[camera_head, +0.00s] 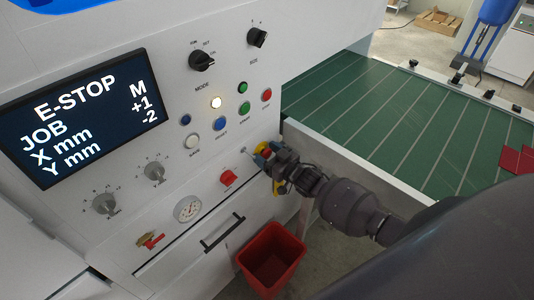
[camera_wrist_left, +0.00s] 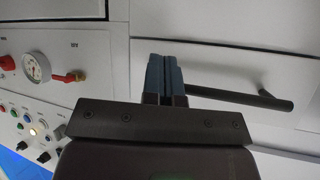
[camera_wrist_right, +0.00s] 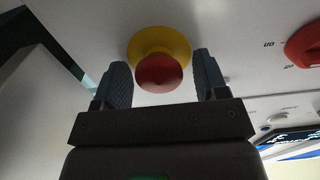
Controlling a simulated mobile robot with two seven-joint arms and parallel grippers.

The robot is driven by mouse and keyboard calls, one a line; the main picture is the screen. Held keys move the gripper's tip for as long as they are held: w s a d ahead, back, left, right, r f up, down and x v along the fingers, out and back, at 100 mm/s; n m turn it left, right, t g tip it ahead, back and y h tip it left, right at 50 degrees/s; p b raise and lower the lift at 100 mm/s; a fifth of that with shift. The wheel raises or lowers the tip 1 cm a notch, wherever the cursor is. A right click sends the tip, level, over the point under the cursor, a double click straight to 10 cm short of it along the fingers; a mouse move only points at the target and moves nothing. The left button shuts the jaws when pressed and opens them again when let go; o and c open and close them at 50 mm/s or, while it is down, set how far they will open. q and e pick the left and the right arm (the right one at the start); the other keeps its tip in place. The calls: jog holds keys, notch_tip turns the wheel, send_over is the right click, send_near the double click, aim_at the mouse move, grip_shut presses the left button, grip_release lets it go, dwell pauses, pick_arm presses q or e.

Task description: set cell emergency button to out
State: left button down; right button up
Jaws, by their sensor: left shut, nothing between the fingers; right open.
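The cell emergency button is a red mushroom head on a yellow base. In the right wrist view the button (camera_wrist_right: 160,72) sits between the two fingers of my open right gripper (camera_wrist_right: 162,82), with a gap on each side. In the head view the button (camera_head: 265,150) is partly hidden by my right gripper (camera_head: 268,158). The display (camera_head: 80,118) reads E-STOP. My left gripper (camera_wrist_left: 166,78) is shut and empty in the left wrist view, in front of the white cabinet front beside a dark handle. I cannot tell from the frames whether the button is in or out.
A red rotary switch (camera_head: 228,177) is left of the button. Knobs, coloured push buttons, a gauge (camera_head: 187,208) and a red-handled valve (camera_head: 150,241) share the panel. A drawer handle (camera_head: 223,233) and a red bin (camera_head: 272,258) are below. A green conveyor (camera_head: 390,120) lies right.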

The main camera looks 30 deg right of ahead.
jog(key=c, duration=1.2)
jog(key=shift+s+d+p, duration=0.15)
jog(key=shift+s+p, duration=0.2)
jog(key=o, duration=1.2)
jog(key=v, duration=1.1)
